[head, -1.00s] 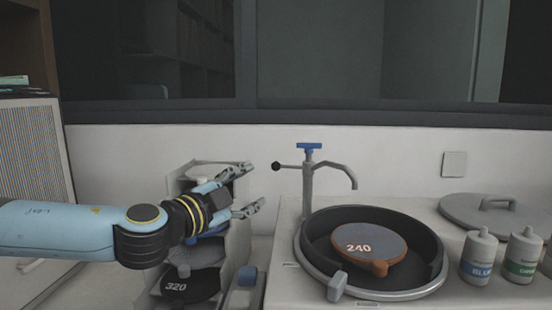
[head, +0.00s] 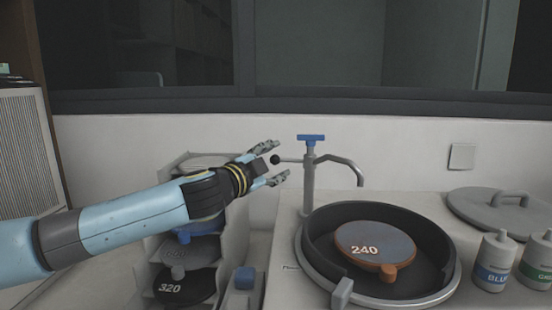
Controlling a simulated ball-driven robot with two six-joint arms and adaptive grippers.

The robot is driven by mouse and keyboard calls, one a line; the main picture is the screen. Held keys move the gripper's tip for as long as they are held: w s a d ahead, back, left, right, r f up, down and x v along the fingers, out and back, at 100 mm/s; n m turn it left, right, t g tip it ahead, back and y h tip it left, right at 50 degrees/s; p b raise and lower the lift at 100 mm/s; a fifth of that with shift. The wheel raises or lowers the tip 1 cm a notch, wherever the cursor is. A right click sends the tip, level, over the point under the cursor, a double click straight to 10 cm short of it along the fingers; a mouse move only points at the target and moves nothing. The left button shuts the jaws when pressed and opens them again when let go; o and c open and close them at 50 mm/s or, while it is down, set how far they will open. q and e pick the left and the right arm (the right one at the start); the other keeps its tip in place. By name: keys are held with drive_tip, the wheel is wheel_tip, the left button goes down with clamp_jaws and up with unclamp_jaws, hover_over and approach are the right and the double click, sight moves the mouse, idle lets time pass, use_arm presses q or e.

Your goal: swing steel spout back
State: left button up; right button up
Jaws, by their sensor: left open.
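The steel spout (head: 345,161) is a bent grey tube that reaches right from the upright post (head: 308,190), with its tip over the back of the round basin. A blue T-shaped tap handle (head: 311,138) tops the post. A short side rod with a black ball knob (head: 275,160) points left from the post. My left gripper (head: 283,163) is open, its fingers above and below the black knob, with the knob at the gap between the fingertips. I cannot tell whether they touch. My right gripper is not in view.
The dark basin (head: 312,262) holds an orange-rimmed disc marked 240 (head: 372,245). A rack (head: 246,225) with discs, one marked 320 (head: 185,287), stands below my left arm. A grey lid (head: 475,212) and two bottles, blue-labelled (head: 493,262) and green-labelled (head: 537,262), are at right.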

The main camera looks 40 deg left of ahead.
use_arm(q)
drive_tip(key=shift+w, duration=0.4)
drive_tip(key=shift+s+a, duration=0.1)
drive_tip(key=shift+s, duration=0.05)
drive_tip(key=c, duration=1.1)
clamp_jaws()
drive_tip(key=shift+f, duration=0.15)
